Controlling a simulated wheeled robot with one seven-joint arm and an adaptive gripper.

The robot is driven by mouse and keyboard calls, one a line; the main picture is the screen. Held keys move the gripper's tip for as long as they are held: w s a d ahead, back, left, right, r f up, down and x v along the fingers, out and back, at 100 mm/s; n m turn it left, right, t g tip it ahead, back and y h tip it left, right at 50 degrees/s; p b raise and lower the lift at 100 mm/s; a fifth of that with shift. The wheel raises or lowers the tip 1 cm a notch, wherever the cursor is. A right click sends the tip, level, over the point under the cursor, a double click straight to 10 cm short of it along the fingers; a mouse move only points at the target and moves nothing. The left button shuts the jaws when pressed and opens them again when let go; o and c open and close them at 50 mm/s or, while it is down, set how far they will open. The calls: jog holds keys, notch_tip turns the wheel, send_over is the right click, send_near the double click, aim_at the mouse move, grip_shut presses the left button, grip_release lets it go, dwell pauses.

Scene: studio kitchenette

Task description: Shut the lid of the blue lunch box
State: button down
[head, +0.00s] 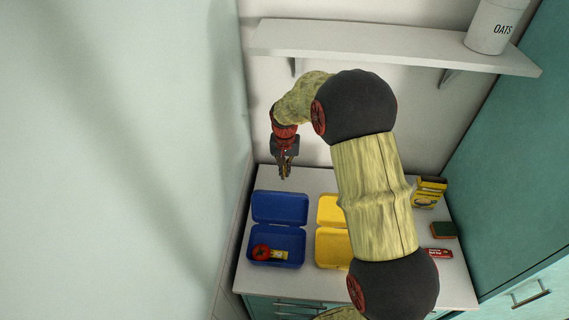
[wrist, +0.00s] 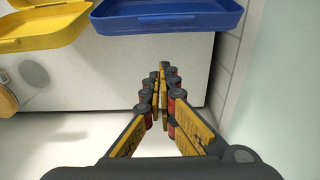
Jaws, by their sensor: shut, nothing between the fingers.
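The blue lunch box (head: 277,246) stands on the counter at the left, open, with its lid (head: 280,207) raised at the back. A red round thing (head: 261,251) and a small yellow item (head: 279,255) lie in its base. In the wrist view the blue lid (wrist: 165,17) shows at the top. My gripper (head: 284,176) is shut and empty, behind and above the lid, apart from it. It also shows shut in the wrist view (wrist: 164,68), over the pale counter behind the lid.
An open yellow lunch box (head: 330,250) stands to the right, partly hidden by my arm. A yellow box (head: 430,191), a sponge (head: 443,230) and a red packet (head: 439,253) lie further right. A shelf (head: 390,48) with an oats canister (head: 494,25) hangs above. A wall is close on the left.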

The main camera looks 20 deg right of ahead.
jog(key=s+f, duration=0.1)
jog(key=s+a+f+p, duration=0.1)
jog(key=s, duration=0.1)
jog(key=shift+s+a, duration=0.1)
jog(key=shift+a, duration=0.1)
dwell(0.6)
jog(key=shift+s+a+r+t+b, duration=0.15)
jog(key=shift+s+b, duration=0.1)
jog(key=shift+b, duration=0.2)
jog(key=shift+s+a+t+b, duration=0.15)
jog(key=shift+s+b, duration=0.1)
jog(key=shift+b, duration=0.15)
jog(key=shift+s+d, duration=0.1)
